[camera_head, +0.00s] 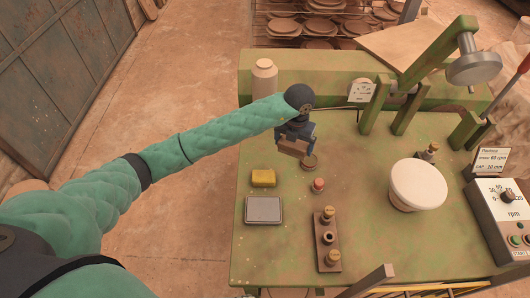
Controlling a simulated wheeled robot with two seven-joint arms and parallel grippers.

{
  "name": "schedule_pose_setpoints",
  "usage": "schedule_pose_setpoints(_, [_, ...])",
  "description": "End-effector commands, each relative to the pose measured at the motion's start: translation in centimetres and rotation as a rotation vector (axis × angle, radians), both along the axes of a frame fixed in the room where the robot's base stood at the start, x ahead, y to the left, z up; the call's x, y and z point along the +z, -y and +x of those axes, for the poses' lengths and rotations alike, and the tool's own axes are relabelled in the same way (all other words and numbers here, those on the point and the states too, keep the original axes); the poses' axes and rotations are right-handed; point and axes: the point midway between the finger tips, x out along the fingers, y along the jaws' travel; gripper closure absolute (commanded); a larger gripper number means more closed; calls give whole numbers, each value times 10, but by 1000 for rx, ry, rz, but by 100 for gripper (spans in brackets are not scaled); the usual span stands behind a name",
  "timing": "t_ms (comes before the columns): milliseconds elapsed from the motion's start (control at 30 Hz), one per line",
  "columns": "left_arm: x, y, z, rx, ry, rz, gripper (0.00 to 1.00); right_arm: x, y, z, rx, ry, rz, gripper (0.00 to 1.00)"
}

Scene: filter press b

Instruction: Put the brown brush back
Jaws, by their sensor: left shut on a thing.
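My left gripper (300,143) is over the back left part of the green table (350,215), its arm reaching in from the left. It is shut on a brown block-like thing, which looks like the brown brush (292,147). The gripper hides part of it, and I cannot make out its bristles. Just below and right of the gripper is a small round brown piece (309,162); I cannot tell whether the brush touches it. My right gripper is not in view.
A yellow sponge (263,178), a grey tray (263,209), a red-topped piece (318,185) and a dark block with brass fittings (327,238) are in front. A white bowl (417,185), control box (505,212) and green press arm (430,60) are right. A beige bottle (264,78) stands behind.

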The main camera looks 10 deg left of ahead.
Motion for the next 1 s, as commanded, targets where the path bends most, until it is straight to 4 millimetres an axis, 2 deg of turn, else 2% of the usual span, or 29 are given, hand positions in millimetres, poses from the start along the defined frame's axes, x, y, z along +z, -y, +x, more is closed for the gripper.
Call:
schedule_pose_setpoints(167, [-7, -9, 3, 37, -2, 1, 31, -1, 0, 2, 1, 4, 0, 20])
schedule_pose_setpoints(700, [-64, -97, 33, 35, -2, 1, 31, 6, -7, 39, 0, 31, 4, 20])
schedule_pose_setpoints(833, [-69, -107, 37, 34, -1, 0, 31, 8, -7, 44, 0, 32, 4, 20])
schedule_pose_setpoints(1000, [-76, -109, 37, 33, -1, 0, 31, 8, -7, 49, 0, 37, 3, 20])
